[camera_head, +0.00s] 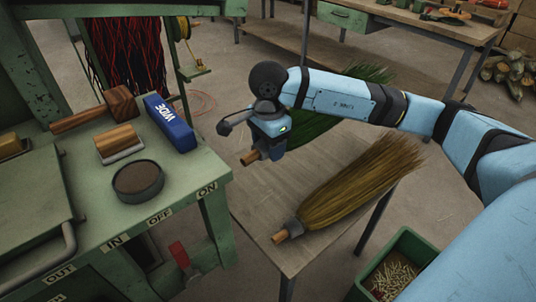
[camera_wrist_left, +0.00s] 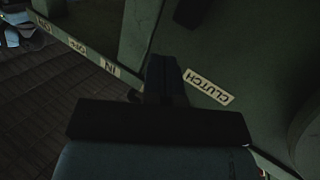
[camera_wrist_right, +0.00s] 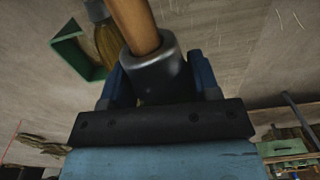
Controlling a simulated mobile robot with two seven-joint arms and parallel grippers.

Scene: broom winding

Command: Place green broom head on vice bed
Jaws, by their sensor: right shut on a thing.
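The green broom head (camera_head: 309,126) is held above the wooden table, its green bristles pointing up and right, partly hidden behind my right arm. My right gripper (camera_head: 268,142) is shut on its collar, with the wooden stub sticking out at lower left. The right wrist view shows the metal collar (camera_wrist_right: 152,72) between the blue fingers and the wooden stub (camera_wrist_right: 135,25). My left gripper (camera_wrist_left: 166,78) shows dark in its wrist view, fingers together and apparently empty, near the machine's CLUTCH label. I cannot make out a vice bed.
A tan broom head (camera_head: 360,181) lies on the wooden table (camera_head: 262,207). A green crate (camera_head: 405,245) stands at lower right.

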